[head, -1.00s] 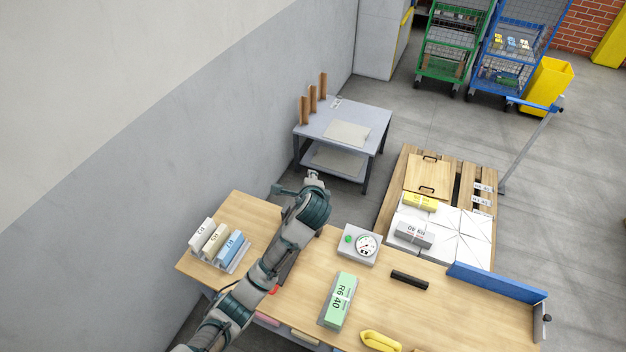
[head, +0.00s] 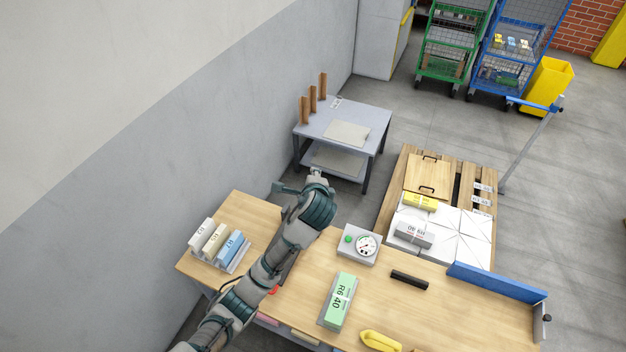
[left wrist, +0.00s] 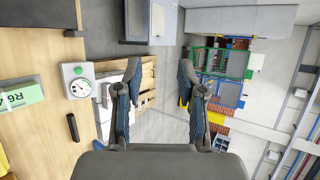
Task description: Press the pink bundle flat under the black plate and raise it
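No pink bundle shows clearly; a small pinkish patch (head: 267,319) is visible under the table's front edge, mostly behind my left arm. My right gripper is not in view.
The wooden table (head: 390,318) holds a green bundle (head: 339,300), a dial box (head: 358,244), a black bar (head: 409,279), a yellow object (head: 380,341) and a rack of bundles (head: 220,246). A pallet (head: 384,217) and grey side table (head: 374,116) stand beyond.

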